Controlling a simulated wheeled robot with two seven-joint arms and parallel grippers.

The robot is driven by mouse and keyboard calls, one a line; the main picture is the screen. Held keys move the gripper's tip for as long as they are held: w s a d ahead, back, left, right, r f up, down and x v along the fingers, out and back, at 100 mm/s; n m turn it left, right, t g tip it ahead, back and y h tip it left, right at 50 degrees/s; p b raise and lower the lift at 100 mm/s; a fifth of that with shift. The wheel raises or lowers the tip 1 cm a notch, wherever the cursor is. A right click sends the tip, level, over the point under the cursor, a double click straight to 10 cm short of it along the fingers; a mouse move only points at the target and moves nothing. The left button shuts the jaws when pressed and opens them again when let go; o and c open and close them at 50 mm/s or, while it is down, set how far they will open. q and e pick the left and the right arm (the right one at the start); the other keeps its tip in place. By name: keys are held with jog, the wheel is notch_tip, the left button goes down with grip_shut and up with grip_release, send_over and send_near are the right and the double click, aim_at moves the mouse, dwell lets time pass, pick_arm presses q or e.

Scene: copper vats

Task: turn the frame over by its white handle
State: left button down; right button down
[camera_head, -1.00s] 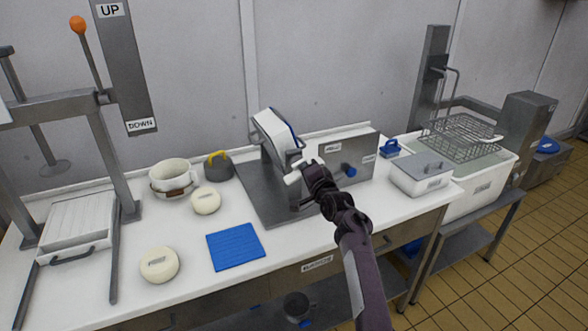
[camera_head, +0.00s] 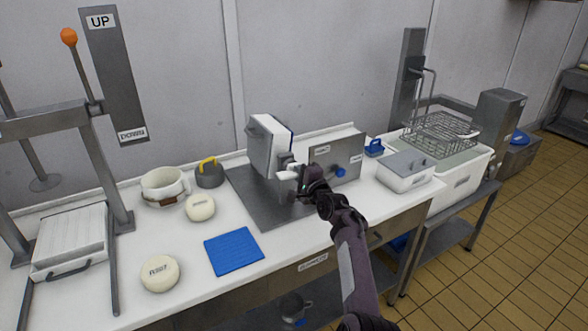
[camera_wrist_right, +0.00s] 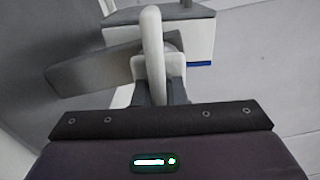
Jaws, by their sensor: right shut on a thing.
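The frame (camera_head: 268,146) is a white and grey box-like piece with a dark blue edge, standing nearly upright on a grey metal stand (camera_head: 243,193) on the table. Its white handle (camera_head: 287,173) sticks out at the lower right, towards my right gripper. My right gripper (camera_head: 301,178) is shut on the white handle. In the right wrist view, the handle (camera_wrist_right: 152,55) rises as a white bar between the fingers, with the frame (camera_wrist_right: 200,42) behind it. My left gripper is not in view.
A grey panel with a blue knob (camera_head: 340,172) stands just right of the gripper. White cheese rounds (camera_head: 160,273), a blue mat (camera_head: 233,251) and a white cup-like mould (camera_head: 165,186) lie to the left. A lidded white box (camera_head: 405,171) and a basket over a basin (camera_head: 440,134) are at right.

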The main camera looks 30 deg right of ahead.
jog(key=shift+a+f+m+p, duration=0.1)
jog(key=shift+m+p, duration=1)
jog(key=shift+m, duration=1.45)
jog(key=shift+a+f+m+p, duration=0.1)
jog(key=shift+m+p, duration=1.05)
jog(key=shift+m, duration=1.35)
jog(key=shift+a+f+m+p, duration=0.1)
jog(key=shift+m+p, duration=1)
jog(key=shift+m, duration=2.05)
jog(key=c, duration=1.5)
grip_release()
